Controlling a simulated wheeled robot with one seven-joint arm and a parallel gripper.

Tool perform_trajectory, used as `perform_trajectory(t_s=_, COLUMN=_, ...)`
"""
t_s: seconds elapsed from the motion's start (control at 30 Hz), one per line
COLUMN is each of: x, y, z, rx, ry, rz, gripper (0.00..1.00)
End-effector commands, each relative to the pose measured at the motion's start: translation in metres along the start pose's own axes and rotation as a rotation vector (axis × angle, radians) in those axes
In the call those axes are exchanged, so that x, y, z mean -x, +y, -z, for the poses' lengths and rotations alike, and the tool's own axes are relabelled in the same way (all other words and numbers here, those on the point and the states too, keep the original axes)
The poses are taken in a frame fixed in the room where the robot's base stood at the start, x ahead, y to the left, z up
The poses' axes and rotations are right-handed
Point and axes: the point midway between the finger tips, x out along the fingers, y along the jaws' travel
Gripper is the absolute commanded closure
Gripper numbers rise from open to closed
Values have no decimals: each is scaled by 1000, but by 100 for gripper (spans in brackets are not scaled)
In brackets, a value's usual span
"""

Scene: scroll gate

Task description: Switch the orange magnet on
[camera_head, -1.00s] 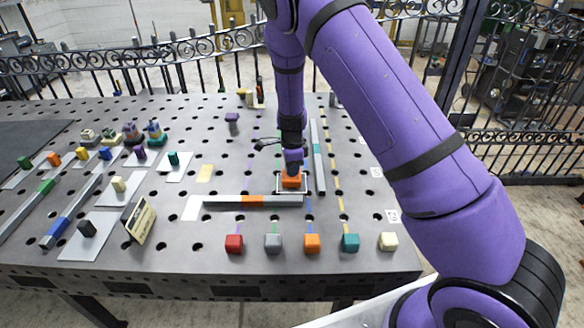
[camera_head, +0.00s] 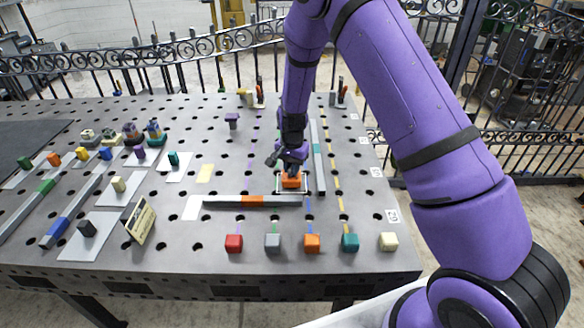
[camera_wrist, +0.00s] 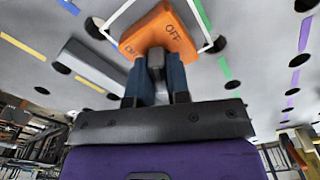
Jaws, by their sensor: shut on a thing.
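The orange magnet (camera_head: 291,181) stands on the perforated table, inside a thin white square outline. In the wrist view, the magnet (camera_wrist: 165,30) is an orange block with dark "OFF" lettering and a second, partly covered label that seems to read "ON". My gripper (camera_wrist: 156,66) is over the magnet, its two dark blue fingers closed around a small dark grey knob (camera_wrist: 156,57) on top. The fingers hide much of the knob, so I cannot tell exactly where it points. In the head view my gripper (camera_head: 291,168) covers the magnet's top.
A grey bar with an orange segment (camera_head: 252,201) lies in front of the magnet; another with a teal segment (camera_head: 317,150) lies to its right. Several coloured cubes, including a red one (camera_head: 234,243), line the front edge. A small sign (camera_head: 140,221) stands at left.

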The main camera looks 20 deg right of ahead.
Motion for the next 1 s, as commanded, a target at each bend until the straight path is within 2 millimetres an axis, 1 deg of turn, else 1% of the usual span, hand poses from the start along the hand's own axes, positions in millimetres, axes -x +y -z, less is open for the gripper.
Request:
perform_trajectory(t_s=0.2, x=0, y=0, z=1, rx=188, ry=1, rz=2, gripper=100)
perform_trajectory(t_s=0.5, x=0, y=0, z=1, rx=375, ry=1, rz=2, gripper=100)
perform_trajectory(t_s=0.7, x=1, y=0, z=1, rx=440, ry=2, rz=1, gripper=100)
perform_trajectory(t_s=1.0, x=1, y=0, z=1, rx=468, ry=2, rz=1, gripper=100)
